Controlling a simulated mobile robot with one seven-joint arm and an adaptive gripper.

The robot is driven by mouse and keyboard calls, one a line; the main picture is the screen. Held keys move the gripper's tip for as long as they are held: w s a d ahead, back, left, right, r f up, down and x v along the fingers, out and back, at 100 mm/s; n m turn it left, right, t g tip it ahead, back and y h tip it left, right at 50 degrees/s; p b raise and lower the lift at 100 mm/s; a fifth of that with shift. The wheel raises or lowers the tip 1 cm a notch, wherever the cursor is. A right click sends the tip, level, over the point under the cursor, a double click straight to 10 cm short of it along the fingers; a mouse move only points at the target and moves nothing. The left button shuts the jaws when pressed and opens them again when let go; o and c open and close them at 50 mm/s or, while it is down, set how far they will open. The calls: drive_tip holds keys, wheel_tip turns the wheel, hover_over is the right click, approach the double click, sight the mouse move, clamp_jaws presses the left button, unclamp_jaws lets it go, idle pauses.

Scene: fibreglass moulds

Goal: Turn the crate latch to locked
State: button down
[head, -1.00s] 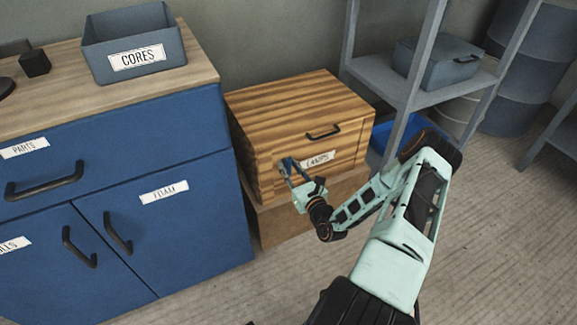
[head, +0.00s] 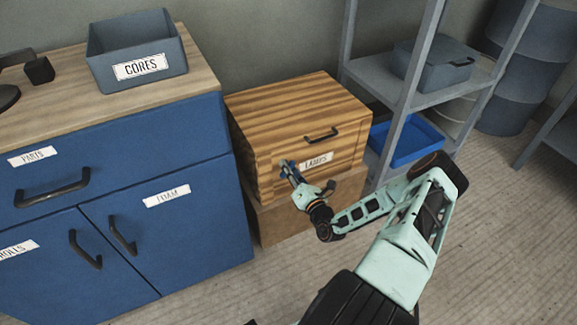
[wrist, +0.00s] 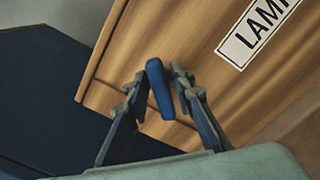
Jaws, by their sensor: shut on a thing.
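The wooden crate (head: 300,97) has a striped grain, a black handle and a label reading LAMPS. It fills much of the wrist view (wrist: 185,45). The blue latch (wrist: 160,88) is a short rounded bar on the crate's front, left of the label. In the wrist view it stands nearly upright, leaning slightly, between the two fingers. My gripper (head: 289,170) is at the lower left of the crate front, shut on the latch. The fingers and wrist hide most of the latch in the head view. The latch's pivot is hidden.
The crate rests on a brown box (head: 285,222). A blue cabinet (head: 195,235) stands close on the left, with a grey CORES bin (head: 140,50) on top. A grey shelf rack (head: 400,110) with a blue tray (head: 412,145) is on the right. Open floor lies in front.

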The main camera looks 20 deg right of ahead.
drive_tip(key=m, duration=0.4)
drive_tip(key=shift+d+f+m+p, duration=0.1)
drive_tip(key=shift+d+m+p, duration=0.05)
drive_tip(key=shift+m+p, duration=0.15)
drive_tip(key=m, duration=0.4)
drive_tip(key=shift+f+m, duration=0.2)
drive_tip(key=shift+m, duration=0.1)
drive_tip(key=c, duration=1.9)
unclamp_jaws()
drive_tip(key=shift+c, duration=0.2)
drive_tip(key=s, duration=0.7)
drive_tip(key=shift+s, duration=0.25)
